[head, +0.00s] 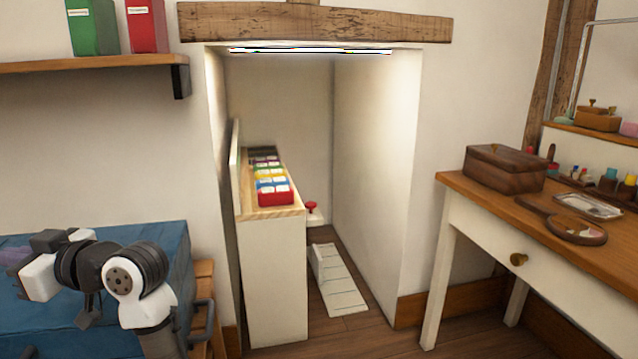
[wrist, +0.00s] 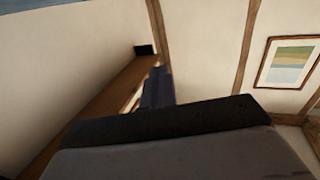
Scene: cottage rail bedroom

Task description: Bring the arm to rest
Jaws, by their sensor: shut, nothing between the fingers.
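My arm (head: 140,285) is folded at the lower left of the head view, in front of and over the blue bed cover (head: 25,335). Its white and black links bend to the left. My gripper (wrist: 165,120) fills the bottom of the wrist view as a dark grey block with a black front edge. It is shut with nothing in it. The fingertips cannot be made out clearly in the head view. The wrist view looks out at a wall and a picture frame.
A white cabinet (head: 275,285) with a card box (head: 275,192) stands in the lit alcove. A wooden table (head: 590,245) with a wooden box (head: 503,168) is at the right. A shelf (head: 95,62) hangs above the bed. Floor between alcove and table is clear.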

